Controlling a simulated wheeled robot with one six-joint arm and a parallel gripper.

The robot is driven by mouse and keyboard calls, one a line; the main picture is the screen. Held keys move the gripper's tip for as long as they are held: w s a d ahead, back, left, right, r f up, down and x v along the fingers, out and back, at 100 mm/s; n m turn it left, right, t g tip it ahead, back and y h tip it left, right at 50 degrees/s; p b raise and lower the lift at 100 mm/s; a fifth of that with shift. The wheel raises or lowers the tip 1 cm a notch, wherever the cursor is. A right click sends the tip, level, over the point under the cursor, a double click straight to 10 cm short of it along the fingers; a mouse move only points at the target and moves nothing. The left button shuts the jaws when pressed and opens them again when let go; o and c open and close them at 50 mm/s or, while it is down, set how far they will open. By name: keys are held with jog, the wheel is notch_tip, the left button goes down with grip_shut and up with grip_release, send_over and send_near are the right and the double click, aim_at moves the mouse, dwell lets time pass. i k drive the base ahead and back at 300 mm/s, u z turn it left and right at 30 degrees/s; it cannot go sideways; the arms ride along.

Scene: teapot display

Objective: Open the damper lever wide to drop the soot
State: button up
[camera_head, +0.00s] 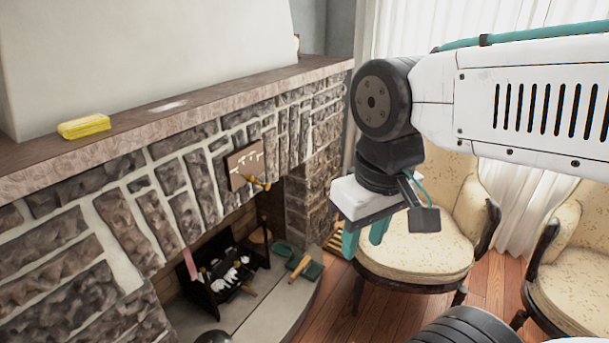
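The damper lever (258,183) is a small brass-coloured handle at the lower edge of a brown plate (243,164) with white markings, set on the stone fireplace front above the firebox opening. The lever points to the right and slightly down. My gripper (365,238) hangs to the right of the lever, clear of it, in front of a cream chair. Its two teal fingers point down with a gap between them, and nothing shows in the gap. No falling soot shows.
A black grate (225,280) with dark and white pieces stands in the firebox. A green dustpan and brush (304,268) lie on the hearth (270,312). A yellow cloth-like stack (84,126) lies on the mantel (170,112). Cream chairs (425,235) stand at right.

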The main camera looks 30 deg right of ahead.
aim_at(250, 178)
jog(key=z, duration=0.6)
jog(key=k, duration=0.5)
jog(key=u, duration=0.35)
jog(key=i, duration=1.25)
jog(key=z, duration=0.55)
